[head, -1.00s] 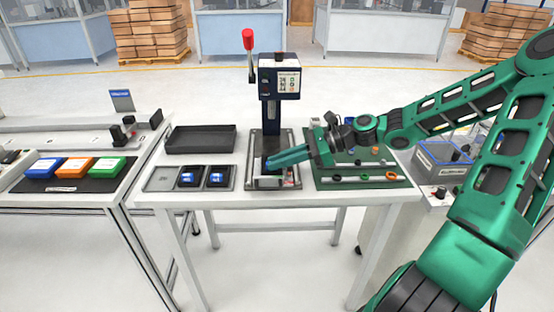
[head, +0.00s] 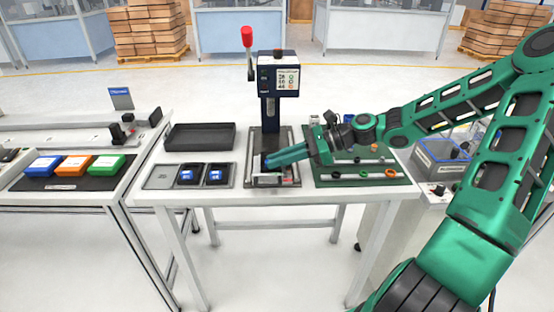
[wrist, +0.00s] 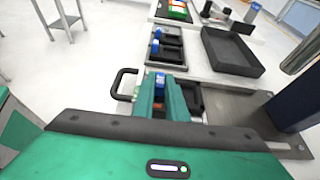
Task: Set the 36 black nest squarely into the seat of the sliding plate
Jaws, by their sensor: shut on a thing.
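The sliding plate (head: 290,181) lies at the foot of a hand press, and its black handle (wrist: 122,76) shows in the wrist view. My gripper (wrist: 160,92) is shut on a black nest by its blue grip piece (wrist: 154,79), over the plate. Black nest body (wrist: 193,97) seems to show beside the fingers. In the head view my gripper (head: 268,161) hides most of the nest and the seat. I cannot tell whether the nest is down in the seat or squarely aligned, and no number is readable.
The press (head: 279,80) with its red-knobbed lever stands just behind the plate. Two blue-topped nests (head: 188,175) (head: 216,175) sit left, beside an empty-looking grey place (head: 160,177). A black tray (head: 200,137) lies behind them. A green board (head: 365,170) with small parts lies right.

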